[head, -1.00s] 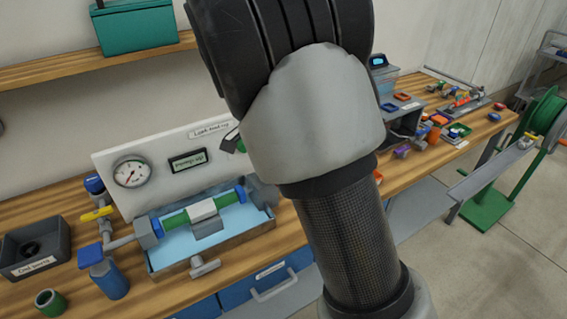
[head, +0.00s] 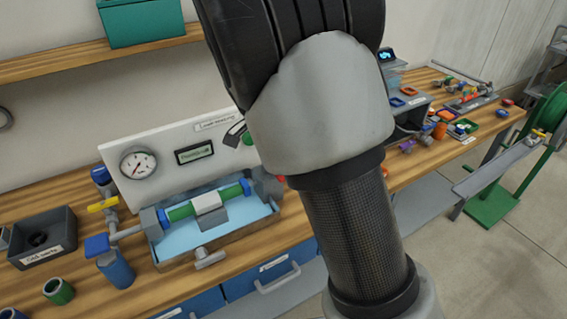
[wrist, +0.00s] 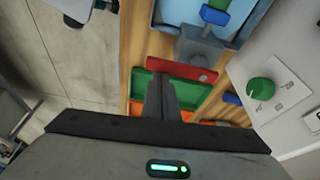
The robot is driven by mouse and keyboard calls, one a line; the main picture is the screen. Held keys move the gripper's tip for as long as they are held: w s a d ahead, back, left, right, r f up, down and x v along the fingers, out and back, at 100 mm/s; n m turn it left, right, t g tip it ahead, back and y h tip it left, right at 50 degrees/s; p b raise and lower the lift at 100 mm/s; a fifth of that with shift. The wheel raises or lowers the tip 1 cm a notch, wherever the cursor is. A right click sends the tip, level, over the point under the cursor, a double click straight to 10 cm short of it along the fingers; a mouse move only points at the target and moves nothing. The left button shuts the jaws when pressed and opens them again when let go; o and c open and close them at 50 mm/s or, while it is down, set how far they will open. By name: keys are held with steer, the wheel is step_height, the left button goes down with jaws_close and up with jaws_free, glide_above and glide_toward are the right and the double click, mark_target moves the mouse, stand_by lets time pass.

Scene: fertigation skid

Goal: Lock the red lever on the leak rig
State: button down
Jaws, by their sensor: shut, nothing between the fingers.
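The leak rig is a white panel (head: 170,141) with a water-filled tray (head: 169,248) in front, holding a green and blue pipe (head: 208,202). In the wrist view a red bar with a small round hole (wrist: 183,71), seemingly the lever, lies beside the grey end block (wrist: 201,47) of the rig. A sliver of red shows beside my arm in the head view (head: 281,182). My gripper (wrist: 163,82) is shut and empty, its fingertips close to the red bar; whether they touch I cannot tell. In the head view my arm hides the gripper.
A green knob (wrist: 261,89) on the panel is right of my gripper in the wrist view. A green-rimmed bin (wrist: 140,82) lies behind the fingers. A gauge (head: 138,163), blue-topped valve (head: 97,245) and grey bin (head: 45,235) stand at left. Small parts crowd the bench's right.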

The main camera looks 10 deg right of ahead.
step_height(320, 180, up, 10)
steer(key=shift+w+d+f+p, duration=0.15)
steer(key=shift+d+f+p, duration=0.1)
steer(key=shift+d+p, duration=0.05)
stand_by(0.3)
steer(key=s+d+r+n+t+y+p, duration=0.1)
steer(key=s+r+n, duration=0.3)
steer(key=s, duration=0.4)
steer(key=s+d+r+n+t+y+p, duration=0.1)
steer(key=s+d+r+n+p, duration=0.1)
steer(key=s, duration=0.6)
steer(key=s+d+r+n+t+y+p, duration=0.1)
steer(key=s+r+n+p, duration=0.3)
steer(key=s+r+n, duration=0.2)
steer(key=s+r, duration=0.1)
steer(key=s, duration=0.1)
steer(key=shift+s+d+n+t, duration=0.3)
steer(key=shift+s+d+t, duration=0.05)
steer(key=shift+d+t, duration=0.05)
